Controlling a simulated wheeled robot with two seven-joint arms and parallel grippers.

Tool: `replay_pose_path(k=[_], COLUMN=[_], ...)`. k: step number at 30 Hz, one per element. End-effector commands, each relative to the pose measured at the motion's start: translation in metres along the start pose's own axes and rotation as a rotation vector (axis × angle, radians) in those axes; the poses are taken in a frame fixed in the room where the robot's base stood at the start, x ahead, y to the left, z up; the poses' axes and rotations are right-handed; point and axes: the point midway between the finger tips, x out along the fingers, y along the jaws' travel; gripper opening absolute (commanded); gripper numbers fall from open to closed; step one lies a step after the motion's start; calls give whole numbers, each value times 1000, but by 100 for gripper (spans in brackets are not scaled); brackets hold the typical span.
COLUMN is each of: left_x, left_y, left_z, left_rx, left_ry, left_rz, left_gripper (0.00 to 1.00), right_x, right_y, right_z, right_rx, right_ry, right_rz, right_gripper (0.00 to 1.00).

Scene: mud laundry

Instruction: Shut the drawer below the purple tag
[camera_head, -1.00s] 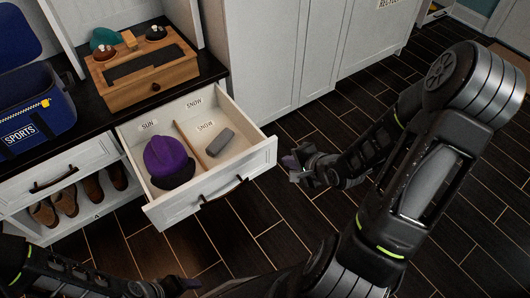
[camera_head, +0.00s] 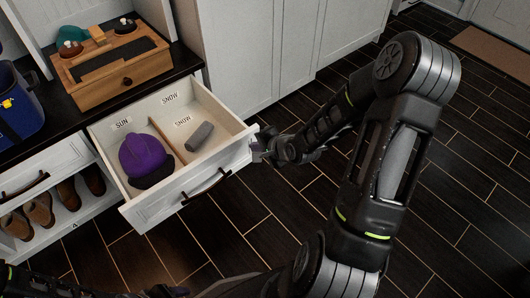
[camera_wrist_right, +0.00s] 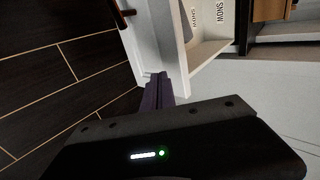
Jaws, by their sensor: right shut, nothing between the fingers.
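A white drawer (camera_head: 163,203) stands pulled out below the dark counter, its front and black handle (camera_head: 207,187) facing me. Inside are a purple cap (camera_head: 143,155) and a grey rolled item (camera_head: 199,136), parted by a wooden divider (camera_head: 167,141). I cannot make out a purple tag. My right gripper (camera_head: 262,146) is shut and empty at the right end of the drawer front; whether it touches is unclear. In the right wrist view its fingers (camera_wrist_right: 157,92) are together beside the drawer's edge (camera_wrist_right: 171,50). My left gripper (camera_head: 172,291) is partly visible at the bottom edge, its jaws unclear.
A wooden box (camera_head: 120,75) and a blue bag (camera_head: 20,112) stand on the counter. Left of the open drawer is another drawer (camera_head: 22,180) above a shelf of shoes. White cabinet doors (camera_head: 255,60) stand to the right.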

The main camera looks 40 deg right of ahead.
Motion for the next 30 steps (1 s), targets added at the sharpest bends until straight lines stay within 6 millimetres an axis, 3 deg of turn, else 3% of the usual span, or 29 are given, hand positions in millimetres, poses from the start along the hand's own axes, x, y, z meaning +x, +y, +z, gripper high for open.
replay_pose_path(k=[7, 30], left_x=[9, 9], left_y=[-6, -6], left_z=[-3, -3], left_rx=[-4, -4], left_ry=[8, 8], left_rz=[-3, -3], left_gripper=[67, 67], right_x=[22, 30], right_y=[-23, -33], right_z=[0, 0], right_rx=[-3, -1], right_ry=[1, -1], right_rz=[-4, -4], right_gripper=[0, 0])
